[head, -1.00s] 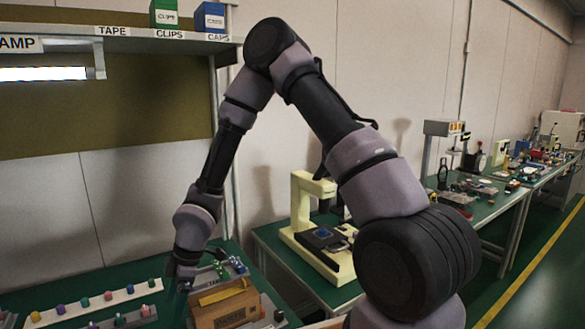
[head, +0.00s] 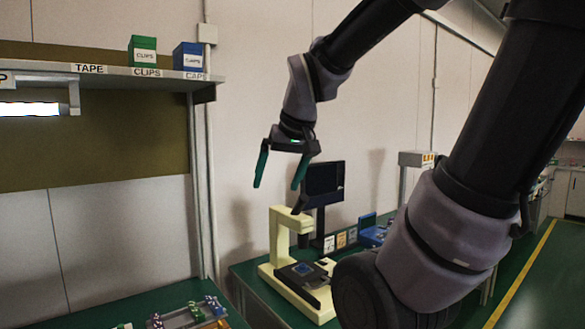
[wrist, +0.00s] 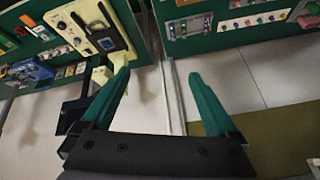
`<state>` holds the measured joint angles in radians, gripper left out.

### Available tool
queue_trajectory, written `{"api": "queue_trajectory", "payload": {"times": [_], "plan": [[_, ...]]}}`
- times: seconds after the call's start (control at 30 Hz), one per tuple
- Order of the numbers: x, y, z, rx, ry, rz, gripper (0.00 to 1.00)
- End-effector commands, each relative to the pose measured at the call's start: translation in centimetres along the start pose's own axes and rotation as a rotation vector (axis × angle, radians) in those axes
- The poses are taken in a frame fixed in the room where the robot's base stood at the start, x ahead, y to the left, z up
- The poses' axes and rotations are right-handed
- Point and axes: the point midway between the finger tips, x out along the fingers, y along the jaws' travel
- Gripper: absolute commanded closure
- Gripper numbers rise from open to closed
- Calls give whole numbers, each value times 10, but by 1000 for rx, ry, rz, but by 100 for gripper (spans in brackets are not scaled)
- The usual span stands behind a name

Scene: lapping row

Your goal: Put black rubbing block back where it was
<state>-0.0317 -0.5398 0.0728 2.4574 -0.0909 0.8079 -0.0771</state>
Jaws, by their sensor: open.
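My gripper (head: 279,186) is open and empty, hanging in the air in front of the wall, above and behind a cream machine (head: 276,245). Its two green fingers are spread wide in the wrist view (wrist: 158,75), with nothing between them. I cannot pick out the black rubbing block for certain in either view. The cream machine carries a dark plate (head: 296,281) with a small blue piece on it; this plate also shows at upper left in the wrist view (wrist: 92,25).
A labelled shelf (head: 110,72) holds a green CLIPS box (head: 143,52) and a blue box (head: 188,59). A dark monitor (head: 323,185) stands behind the cream machine. Small coloured parts lie on the green bench (head: 95,314) at lower left. A floor aisle runs along the right.

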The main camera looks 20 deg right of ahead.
Motion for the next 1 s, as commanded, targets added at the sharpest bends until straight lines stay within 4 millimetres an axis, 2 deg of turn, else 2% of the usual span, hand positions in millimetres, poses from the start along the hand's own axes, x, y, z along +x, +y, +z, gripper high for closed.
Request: {"api": "queue_trajectory", "payload": {"times": [0.03,0.1,0.3,1.0], "plan": [[-16,4,6,70,27,-20,6],[-31,8,14,153,46,-48,6],[-52,11,26,271,69,-97,6],[-53,11,26,277,70,-100,6]]}}
